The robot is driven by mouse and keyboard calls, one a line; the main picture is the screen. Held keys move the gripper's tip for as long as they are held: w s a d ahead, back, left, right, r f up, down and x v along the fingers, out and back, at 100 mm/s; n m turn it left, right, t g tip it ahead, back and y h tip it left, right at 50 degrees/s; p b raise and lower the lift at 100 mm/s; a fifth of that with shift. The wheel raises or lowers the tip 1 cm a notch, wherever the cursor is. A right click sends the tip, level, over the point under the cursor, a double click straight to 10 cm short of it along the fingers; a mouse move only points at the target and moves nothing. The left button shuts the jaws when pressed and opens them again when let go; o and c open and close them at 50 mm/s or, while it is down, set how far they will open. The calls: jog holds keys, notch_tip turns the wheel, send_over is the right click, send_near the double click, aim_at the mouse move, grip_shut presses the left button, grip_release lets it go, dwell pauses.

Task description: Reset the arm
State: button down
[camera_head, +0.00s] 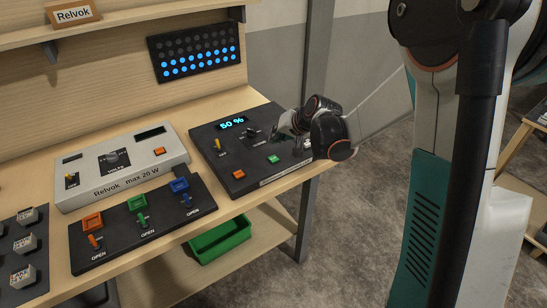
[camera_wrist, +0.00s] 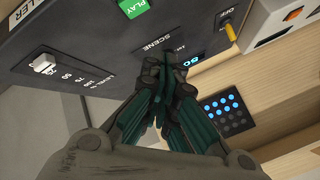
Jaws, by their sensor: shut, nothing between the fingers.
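My gripper (camera_head: 277,132) is over the black console box (camera_head: 213,143) at the right end of the bench in the head view. In the wrist view its dark fingers (camera_wrist: 165,65) are closed together at the console face, close to the "SCENE" label. I cannot tell whether the fingertips touch the console. The blue display (camera_head: 232,123) reads 50 %. The console also has a yellow switch (camera_head: 218,145), a green button (camera_head: 273,159) marked PLAY in the wrist view (camera_wrist: 133,7), an orange button (camera_head: 238,174) and a white slider (camera_wrist: 42,62).
A grey Relvok power unit (camera_head: 130,185) and a panel with orange, green and blue switches (camera_head: 100,257) stand left of the console. An LED panel (camera_head: 195,50) with its lower rows lit blue hangs behind. A green bin (camera_head: 222,240) sits below. Open floor lies right.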

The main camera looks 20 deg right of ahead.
dwell(0.6)
jog(key=s+a+r+n+h, duration=0.1)
jog(key=s+r, duration=0.4)
jog(key=s, duration=0.3)
jog(key=s+a+r+n+h, duration=0.1)
jog(key=s+r, duration=0.3)
jog(key=s, duration=0.3)
jog(key=s+d+n+g+h+b, duration=0.1)
jog(key=s+n, duration=0.1)
jog(key=s, duration=1.7)
jog(key=shift+h, duration=0.4)
jog(key=shift+d+r, duration=0.1)
